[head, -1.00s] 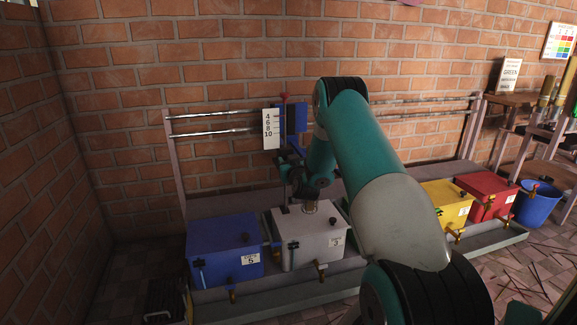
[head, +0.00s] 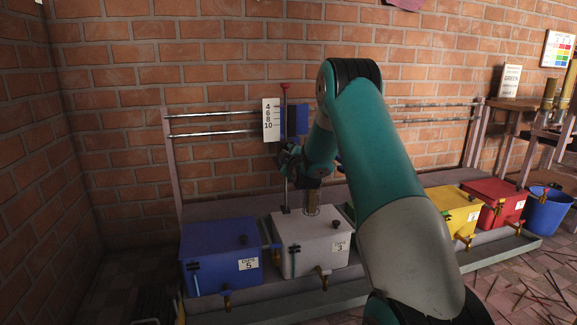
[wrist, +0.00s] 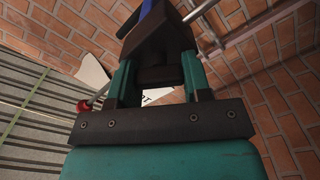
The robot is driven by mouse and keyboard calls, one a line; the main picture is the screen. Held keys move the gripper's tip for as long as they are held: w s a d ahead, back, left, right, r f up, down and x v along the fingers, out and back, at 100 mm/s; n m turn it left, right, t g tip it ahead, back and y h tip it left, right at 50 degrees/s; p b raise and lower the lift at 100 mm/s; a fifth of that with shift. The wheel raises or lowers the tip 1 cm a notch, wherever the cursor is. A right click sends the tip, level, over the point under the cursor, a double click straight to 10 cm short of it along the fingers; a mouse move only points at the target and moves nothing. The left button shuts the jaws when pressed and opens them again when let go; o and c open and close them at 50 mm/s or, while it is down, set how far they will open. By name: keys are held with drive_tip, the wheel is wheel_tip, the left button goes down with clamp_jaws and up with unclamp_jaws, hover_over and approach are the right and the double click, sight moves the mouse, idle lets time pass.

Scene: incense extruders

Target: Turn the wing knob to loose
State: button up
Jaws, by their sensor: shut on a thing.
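A blue carriage (head: 297,120) stands beside a white scale plate (head: 271,120) marked 4, 6, 8 and 10 on the rail frame. A thin upright rod with a red top (head: 284,87) runs beside it. My gripper (head: 289,158) is at the lower part of this carriage. In the wrist view my gripper (wrist: 157,45) has its dark fingers shut together, with a blue piece (wrist: 146,10) just beyond them. The fingers hide what they hold; by its place it appears to be the wing knob. The red top also shows in the wrist view (wrist: 84,106).
A white box (head: 300,254) marked 3 and a blue box (head: 221,262) marked 5 stand below my gripper. A brass cylinder (head: 312,202) rises from the white box. Yellow (head: 446,206) and red (head: 492,196) boxes are to the right. A brick wall is close behind.

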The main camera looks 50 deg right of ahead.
drive_tip(key=n+b, duration=0.2)
drive_tip(key=n, duration=0.1)
drive_tip(key=shift+a+f+b, duration=0.1)
drive_tip(key=shift+f+b, duration=0.15)
drive_tip(key=shift+b, duration=0.15)
drive_tip(key=shift+n+b, duration=0.9)
drive_tip(key=shift+n, duration=0.8)
drive_tip(key=shift+r, duration=0.1)
drive_tip(key=o, duration=0.9)
